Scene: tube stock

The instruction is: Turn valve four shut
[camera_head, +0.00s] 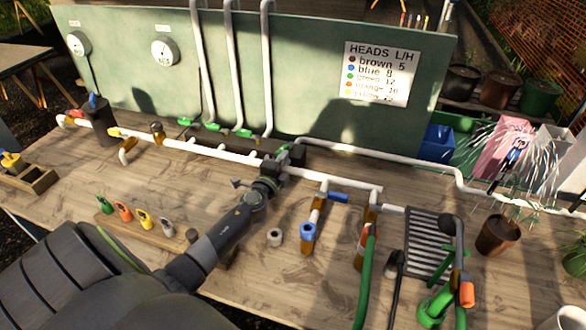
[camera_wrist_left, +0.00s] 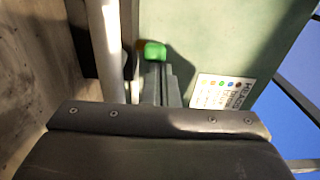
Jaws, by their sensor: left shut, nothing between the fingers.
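My left gripper (camera_head: 280,160) reaches in from the lower left over the white pipe. Its fingers are shut with nothing between them. A green valve handle (camera_head: 283,148) is right at the fingertips; the gripper hides part of this valve. In the left wrist view, the green handle (camera_wrist_left: 154,51) shows just beyond the narrow fingers (camera_wrist_left: 158,75); I cannot tell whether they touch. More green handles (camera_head: 185,121), (camera_head: 213,127), (camera_head: 242,132) sit to the left at the feet of the upright pipes. I see no readable valve numbers. My right gripper is not in view.
A green backboard (camera_head: 300,75) with gauges (camera_head: 164,52) and a "HEADS L/H" sign (camera_head: 380,74) stands behind the pipes. To the right are a blue-handled tap (camera_head: 338,197), a green hose (camera_head: 365,280) and a drain grate (camera_head: 425,235). Coloured nozzles (camera_head: 123,211) stand front left.

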